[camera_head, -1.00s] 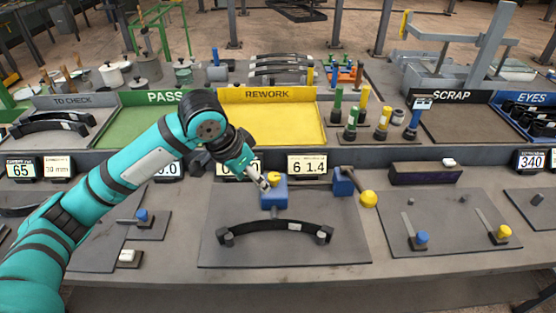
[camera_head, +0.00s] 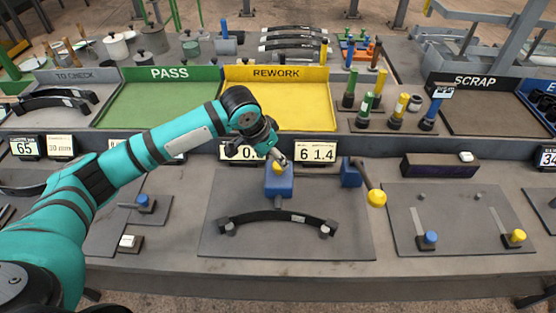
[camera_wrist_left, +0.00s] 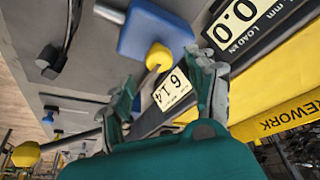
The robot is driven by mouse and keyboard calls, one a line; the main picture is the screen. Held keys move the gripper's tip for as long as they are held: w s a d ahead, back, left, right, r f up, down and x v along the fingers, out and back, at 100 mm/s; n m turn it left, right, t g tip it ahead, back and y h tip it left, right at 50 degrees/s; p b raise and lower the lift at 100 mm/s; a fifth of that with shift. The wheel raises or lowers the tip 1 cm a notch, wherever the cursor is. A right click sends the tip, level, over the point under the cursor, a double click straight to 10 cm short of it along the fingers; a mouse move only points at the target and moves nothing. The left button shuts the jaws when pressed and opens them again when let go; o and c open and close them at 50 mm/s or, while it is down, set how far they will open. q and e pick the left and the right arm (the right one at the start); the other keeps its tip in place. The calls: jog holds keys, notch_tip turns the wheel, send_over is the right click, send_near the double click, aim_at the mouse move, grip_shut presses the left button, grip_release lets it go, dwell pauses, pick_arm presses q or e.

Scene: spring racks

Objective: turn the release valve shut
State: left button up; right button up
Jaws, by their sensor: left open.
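A blue block (camera_head: 279,184) with a yellow knob (camera_head: 278,168) stands at the back of the middle grey plate (camera_head: 230,244); the knob looks like the release valve. My left gripper (camera_head: 279,157) is just behind and above the knob. In the left wrist view the open fingers (camera_wrist_left: 165,95) point toward the yellow knob (camera_wrist_left: 158,56) on the blue block (camera_wrist_left: 150,30), with a visible gap and nothing held. A second blue block (camera_head: 351,173) to the right has a lever ending in a yellow ball (camera_head: 376,198). My right gripper is out of view.
A dark curved leaf spring (camera_head: 277,216) lies on the plate in front of the block. Digital displays (camera_head: 316,151) stand close behind the gripper. Colour-marked trays, including the yellow rework tray (camera_head: 290,110), lie further back. The bench front is clear.

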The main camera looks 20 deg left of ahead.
aim_at(279, 168)
pick_arm(q)
jog(key=x, duration=0.2)
jog(key=shift+w+d+f, duration=0.1)
jog(key=shift+f, duration=0.25)
jog(key=shift+x, duration=0.9)
jog(key=c, duration=1.1)
jog(key=shift+c, duration=0.2)
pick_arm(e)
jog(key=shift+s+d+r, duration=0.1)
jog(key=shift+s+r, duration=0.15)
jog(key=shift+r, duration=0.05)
